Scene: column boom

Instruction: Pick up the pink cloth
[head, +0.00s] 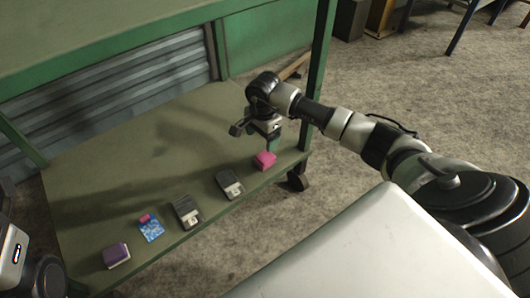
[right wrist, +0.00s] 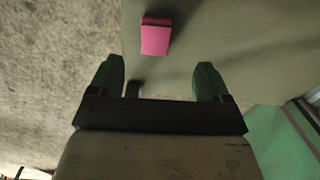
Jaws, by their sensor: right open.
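The pink cloth (head: 265,159) is a small folded, block-like piece lying near the front right edge of the green shelf (head: 160,150). In the right wrist view the pink cloth (right wrist: 155,38) lies ahead of the fingertips, slightly left of the middle. My right gripper (head: 271,145) is above and close to the cloth, pointing down. In the right wrist view my right gripper (right wrist: 159,78) has its green fingers wide apart with nothing between them. My left gripper does not show.
To the left along the shelf's front lie two dark grey devices (head: 229,184) (head: 187,212), a blue patterned piece (head: 152,231) with a small pink-red item (head: 144,218), and a purple block (head: 116,255). A green post (head: 319,70) stands right of my right gripper. The shelf behind is clear.

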